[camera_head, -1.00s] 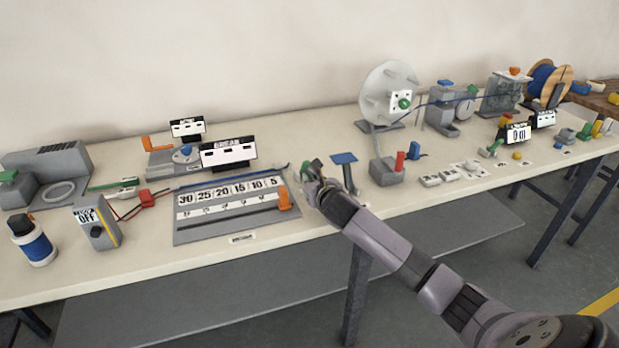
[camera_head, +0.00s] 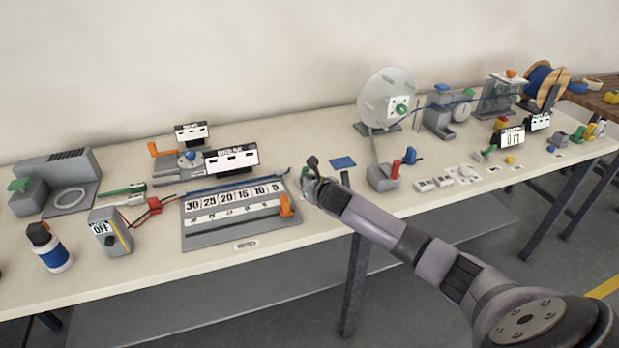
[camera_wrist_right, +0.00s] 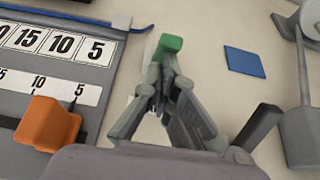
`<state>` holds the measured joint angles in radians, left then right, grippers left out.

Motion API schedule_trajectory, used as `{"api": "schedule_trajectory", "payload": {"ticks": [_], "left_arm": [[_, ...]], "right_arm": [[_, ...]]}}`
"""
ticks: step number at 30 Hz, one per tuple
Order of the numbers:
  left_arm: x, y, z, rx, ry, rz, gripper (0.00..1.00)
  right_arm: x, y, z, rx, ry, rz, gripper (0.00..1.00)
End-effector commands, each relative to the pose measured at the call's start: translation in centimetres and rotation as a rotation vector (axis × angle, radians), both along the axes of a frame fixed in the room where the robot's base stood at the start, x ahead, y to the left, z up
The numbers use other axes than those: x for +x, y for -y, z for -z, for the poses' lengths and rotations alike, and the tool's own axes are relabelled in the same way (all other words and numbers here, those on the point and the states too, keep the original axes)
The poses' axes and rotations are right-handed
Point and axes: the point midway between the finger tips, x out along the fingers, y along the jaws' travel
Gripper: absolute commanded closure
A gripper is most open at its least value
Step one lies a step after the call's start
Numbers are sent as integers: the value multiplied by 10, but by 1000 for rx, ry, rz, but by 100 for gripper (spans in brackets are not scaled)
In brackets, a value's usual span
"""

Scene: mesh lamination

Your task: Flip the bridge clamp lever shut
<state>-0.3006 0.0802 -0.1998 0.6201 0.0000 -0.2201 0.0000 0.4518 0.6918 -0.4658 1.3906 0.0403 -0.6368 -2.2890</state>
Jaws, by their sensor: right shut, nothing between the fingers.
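A small green-ended part (camera_wrist_right: 167,46), which looks like the clamp lever's grip, shows just past my right fingertips in the right wrist view. In the head view only a sliver of green (camera_head: 304,172) shows beside my gripper. The rest of the clamp is hidden behind the fingers, and I cannot tell the lever's angle. My right gripper (camera_wrist_right: 158,88) is shut with nothing between its fingers; its tips are at or very near the green end, contact unclear. In the head view this gripper (camera_head: 313,182) is over the table, right of the grey numbered board. My left gripper is not in view.
The grey numbered board (camera_head: 210,240) with an orange slider (camera_head: 285,204) lies left of the gripper. A flat blue pad (camera_head: 343,162) lies behind it to the right. The table's front edge is close.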

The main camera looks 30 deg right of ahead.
Motion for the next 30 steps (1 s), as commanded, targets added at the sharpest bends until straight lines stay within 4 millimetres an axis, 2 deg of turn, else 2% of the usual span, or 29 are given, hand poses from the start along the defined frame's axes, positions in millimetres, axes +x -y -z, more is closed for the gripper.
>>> {"api": "schedule_trajectory", "payload": {"ticks": [1, 6, 12, 15, 30], "left_arm": [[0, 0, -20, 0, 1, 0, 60], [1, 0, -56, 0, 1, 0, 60], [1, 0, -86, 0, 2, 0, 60], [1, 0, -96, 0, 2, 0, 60], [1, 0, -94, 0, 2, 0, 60]], "right_arm": [[2, 2, -14, 3, -19, 1, 100], [5, 2, -23, 23, -107, 2, 100], [11, 4, -26, 53, -228, 2, 100], [15, 4, -26, 52, -223, 1, 100], [42, 10, -33, 53, -220, 0, 100]]}}
